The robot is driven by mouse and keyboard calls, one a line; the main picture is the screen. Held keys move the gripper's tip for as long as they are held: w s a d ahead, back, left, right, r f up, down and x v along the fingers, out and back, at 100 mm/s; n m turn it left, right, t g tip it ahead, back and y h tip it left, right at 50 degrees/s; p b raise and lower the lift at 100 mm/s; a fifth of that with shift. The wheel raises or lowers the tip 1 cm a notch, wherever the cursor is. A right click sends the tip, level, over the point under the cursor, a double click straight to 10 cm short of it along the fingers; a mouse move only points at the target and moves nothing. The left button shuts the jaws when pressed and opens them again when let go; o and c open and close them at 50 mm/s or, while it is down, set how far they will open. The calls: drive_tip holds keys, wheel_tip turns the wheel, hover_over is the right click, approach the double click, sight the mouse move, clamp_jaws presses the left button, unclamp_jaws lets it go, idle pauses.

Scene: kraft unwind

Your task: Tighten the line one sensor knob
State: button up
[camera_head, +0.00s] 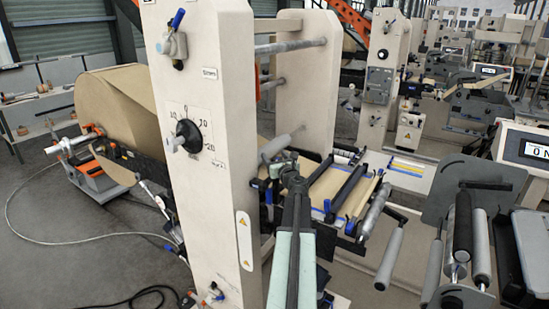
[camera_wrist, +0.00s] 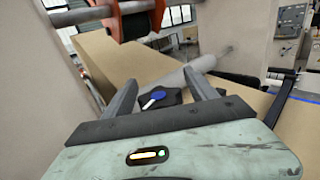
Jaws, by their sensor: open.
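In the wrist view, a small blue knob with a pale lever (camera_wrist: 152,98) sits on a dark block (camera_wrist: 170,95). It appears between the two grey fingers of my gripper (camera_wrist: 159,76), which are apart and empty. I cannot tell how far beyond the fingers the knob lies, and no label names it as the sensor knob. In the head view, my gripper (camera_head: 291,162) is right of the cream column, over the web section. The knob cannot be made out there. A black dial knob (camera_head: 188,136) with a numbered scale is on the column face.
The cream column (camera_head: 215,215) stands close on the left, with a blue-handled valve (camera_head: 176,38) high on it. A large kraft roll (camera_head: 110,100) is behind it. Rollers (camera_head: 350,188) lie to the right of my arm. A screen (camera_head: 535,151) stands at far right.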

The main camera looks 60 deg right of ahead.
drive_tip(key=c, duration=1.4)
drive_tip(key=shift+s+d+m+g+h, duration=0.1)
drive_tip(key=shift+s+m+g+h, duration=0.05)
drive_tip(key=shift+m+g+h, duration=0.95)
drive_tip(key=shift+s+d+m+g+h, duration=0.15)
drive_tip(key=shift+m+g+h, duration=0.3)
drive_tip(key=shift+g, duration=0.1)
drive_tip(key=shift+s+d+m+g+h, duration=0.15)
drive_tip(key=shift+m+g+h, duration=0.2)
drive_tip(key=shift+g+h, duration=0.15)
drive_tip(key=o, duration=1.4)
drive_tip(key=v, duration=0.8)
